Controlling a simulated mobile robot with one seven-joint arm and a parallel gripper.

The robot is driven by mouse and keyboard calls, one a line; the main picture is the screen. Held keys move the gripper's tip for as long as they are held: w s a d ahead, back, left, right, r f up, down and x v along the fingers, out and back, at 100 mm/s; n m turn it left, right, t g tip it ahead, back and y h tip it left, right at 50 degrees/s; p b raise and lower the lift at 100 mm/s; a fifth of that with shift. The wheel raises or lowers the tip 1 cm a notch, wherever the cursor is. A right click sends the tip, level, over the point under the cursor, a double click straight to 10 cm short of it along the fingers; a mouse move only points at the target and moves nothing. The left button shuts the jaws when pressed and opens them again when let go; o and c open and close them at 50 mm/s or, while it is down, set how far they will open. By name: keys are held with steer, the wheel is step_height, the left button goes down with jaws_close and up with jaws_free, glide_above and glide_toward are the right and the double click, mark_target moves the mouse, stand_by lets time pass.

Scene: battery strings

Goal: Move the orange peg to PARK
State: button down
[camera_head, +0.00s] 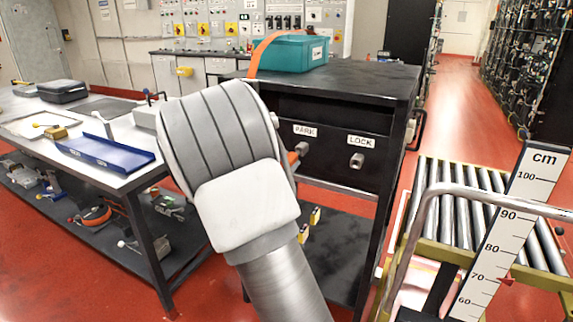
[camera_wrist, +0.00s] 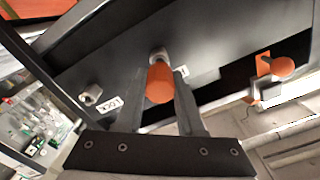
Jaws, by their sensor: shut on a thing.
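My gripper (camera_wrist: 161,80) is shut on the orange peg (camera_wrist: 160,86), with one finger on each side of it. The peg's far end is at a metal socket (camera_wrist: 157,54) on the dark cabinet front; I cannot tell how deep it sits. The label beside this socket is mostly hidden by a finger. In the head view the orange peg (camera_head: 293,158) shows at the socket (camera_head: 302,148) under the PARK label (camera_head: 305,131), and my arm hides the gripper. The LOCK label (camera_head: 361,141) and its empty socket (camera_head: 357,160) are to the right.
A teal case (camera_head: 290,54) stands on the dark cabinet (camera_head: 385,82). A workbench with a blue tray (camera_head: 104,152) is at left. A roller conveyor (camera_head: 470,210) and a cm scale (camera_head: 500,245) are at right. Another orange part (camera_wrist: 282,67) shows in the wrist view.

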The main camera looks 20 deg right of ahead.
steer(key=shift+b+x, duration=0.3)
steer(key=shift+x, duration=1.5)
steer(key=shift+c, duration=2.2)
jaws_free()
steer(key=p+v, duration=0.3)
steer(key=v, duration=1.4)
steer(key=shift+s+a, duration=0.15)
steer(key=shift+s, duration=0.05)
